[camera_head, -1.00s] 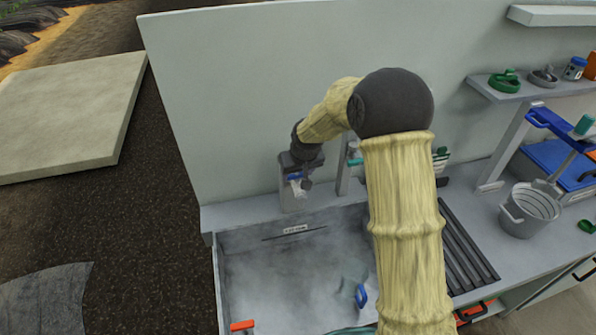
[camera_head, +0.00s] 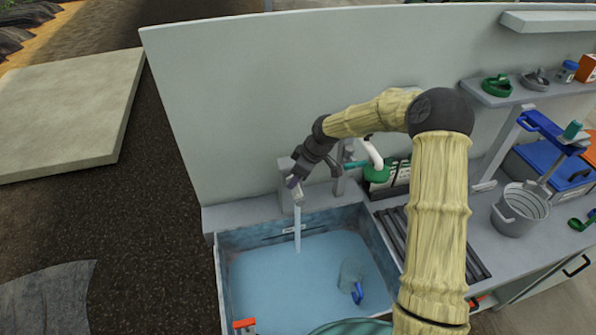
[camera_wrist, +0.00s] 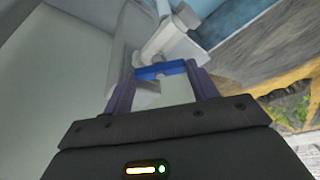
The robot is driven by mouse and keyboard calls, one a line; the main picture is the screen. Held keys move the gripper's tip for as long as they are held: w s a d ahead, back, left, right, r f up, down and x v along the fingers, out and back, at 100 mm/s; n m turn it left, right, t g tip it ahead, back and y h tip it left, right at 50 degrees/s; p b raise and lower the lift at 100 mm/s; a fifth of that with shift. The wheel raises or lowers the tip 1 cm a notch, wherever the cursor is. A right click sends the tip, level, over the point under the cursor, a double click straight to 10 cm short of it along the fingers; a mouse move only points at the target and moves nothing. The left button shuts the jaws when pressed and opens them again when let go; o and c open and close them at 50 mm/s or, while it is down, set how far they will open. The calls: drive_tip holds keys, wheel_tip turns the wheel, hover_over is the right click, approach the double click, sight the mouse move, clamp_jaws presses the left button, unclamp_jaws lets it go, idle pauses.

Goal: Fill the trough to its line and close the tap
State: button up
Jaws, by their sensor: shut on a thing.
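The trough (camera_head: 222,285) holds a wide sheet of blue water. A stream (camera_head: 298,230) falls from the tap at its back wall. A dark fill line with a small label (camera_head: 293,232) shows on that wall; the water surface looks a little below it. My gripper (camera_head: 291,184) is at the tap, largely hiding it in the head view. In the wrist view, the pale tap body (camera_wrist: 165,38) carries a blue lever (camera_wrist: 161,70), and my gripper's fingers (camera_wrist: 162,78) are shut on that lever.
A clear vessel with a blue handle (camera_head: 357,293) sits in the trough. An orange clip (camera_head: 243,325) is on the trough's front left. A dark ribbed rack (camera_head: 395,228), a grey bucket (camera_head: 510,222) and a shelf (camera_head: 497,98) lie to the right. The backboard stands close behind the tap.

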drive_tip(key=shift+w+n+g+y, duration=0.1)
drive_tip(key=shift+n+g+y, duration=0.3)
drive_tip(key=shift+n, duration=0.9)
drive_tip(key=o, duration=0.9)
drive_tip(key=shift+o, duration=0.5)
drive_tip(key=shift+r, duration=0.1)
drive_tip(key=shift+d, duration=0.1)
